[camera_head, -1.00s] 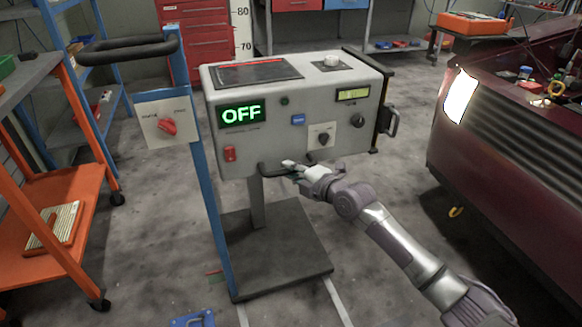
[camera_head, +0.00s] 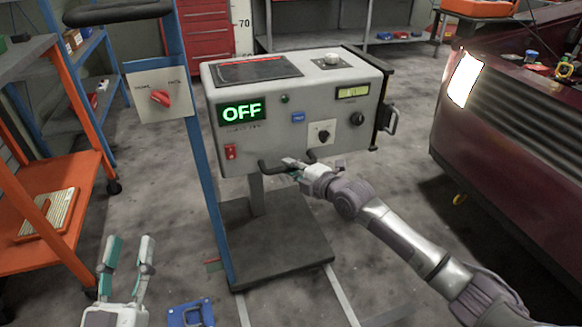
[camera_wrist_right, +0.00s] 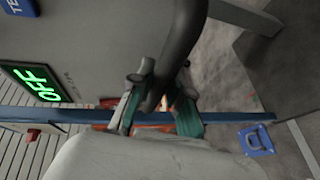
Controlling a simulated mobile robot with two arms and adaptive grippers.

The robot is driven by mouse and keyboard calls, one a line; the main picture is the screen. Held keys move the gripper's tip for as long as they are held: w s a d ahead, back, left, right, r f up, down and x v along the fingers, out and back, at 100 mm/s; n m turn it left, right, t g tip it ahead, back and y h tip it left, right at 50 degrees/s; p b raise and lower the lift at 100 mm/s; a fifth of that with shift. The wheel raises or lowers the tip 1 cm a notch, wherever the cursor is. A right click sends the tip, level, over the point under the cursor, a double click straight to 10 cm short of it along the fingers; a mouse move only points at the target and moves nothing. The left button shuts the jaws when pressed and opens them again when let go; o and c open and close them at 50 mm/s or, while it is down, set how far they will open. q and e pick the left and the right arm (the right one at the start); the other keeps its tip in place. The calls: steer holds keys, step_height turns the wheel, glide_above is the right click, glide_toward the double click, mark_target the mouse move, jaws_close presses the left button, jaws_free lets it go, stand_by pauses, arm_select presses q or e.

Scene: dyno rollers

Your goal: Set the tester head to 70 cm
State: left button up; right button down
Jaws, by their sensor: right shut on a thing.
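The tester head (camera_head: 275,105) is a grey box with a green OFF display, on a column above a dark base plate (camera_head: 280,250). A white scale strip (camera_head: 243,22) stands behind it; the mark 70 shows above the head's top edge, with another mark partly visible just below. My right gripper (camera_head: 290,166) is shut on the dark bar handle under the head's front. The right wrist view shows its fingers (camera_wrist_right: 158,112) around the handle (camera_wrist_right: 178,45). My left gripper (camera_head: 128,252) is open and empty at bottom left, apart from everything.
A blue post with a red knob panel (camera_head: 160,97) and a black handle (camera_head: 118,12) stands left of the head. An orange shelf cart (camera_head: 60,235) is at far left, a blue item (camera_head: 190,312) on the floor, and a dark red car (camera_head: 515,130) at right.

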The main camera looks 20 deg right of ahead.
steer(key=shift+f, duration=0.1)
steer(key=c, duration=1.1)
jaws_free()
steer(key=shift+s+d, duration=0.1)
steer(key=v, duration=1.2)
